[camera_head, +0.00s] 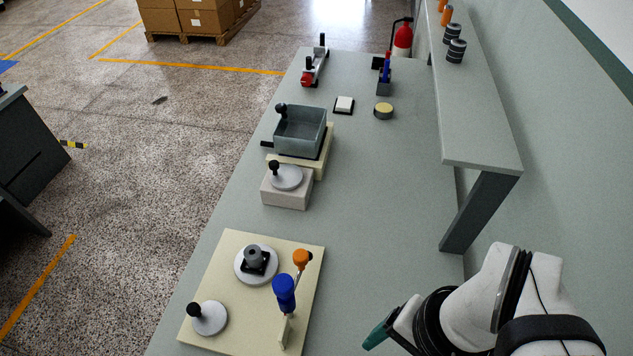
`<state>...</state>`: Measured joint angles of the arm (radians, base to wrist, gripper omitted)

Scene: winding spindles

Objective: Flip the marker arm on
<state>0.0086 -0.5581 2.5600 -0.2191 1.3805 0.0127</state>
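A cream board (220,260) lies on the near part of the bench. It carries a grey disc with a black knob (209,317), a disc with a dark grey spindle (256,261), and a small upright stand (285,333). A blue knob (284,292) and an orange knob (301,260) show at the stand. I cannot tell which part is the marker arm, or whether it is on or off. My gripper (378,334) is at the bottom, right of the board and apart from it. Only a dark green fingertip shows clearly, so its opening is hidden.
Behind the board stand a pale block with a knobbed disc (287,189) and a grey-green bin (300,130) on a cream base. A red device (312,70), a small pad (344,105) and a yellow-topped puck (383,111) lie farther back. A raised shelf (480,130) runs along the right.

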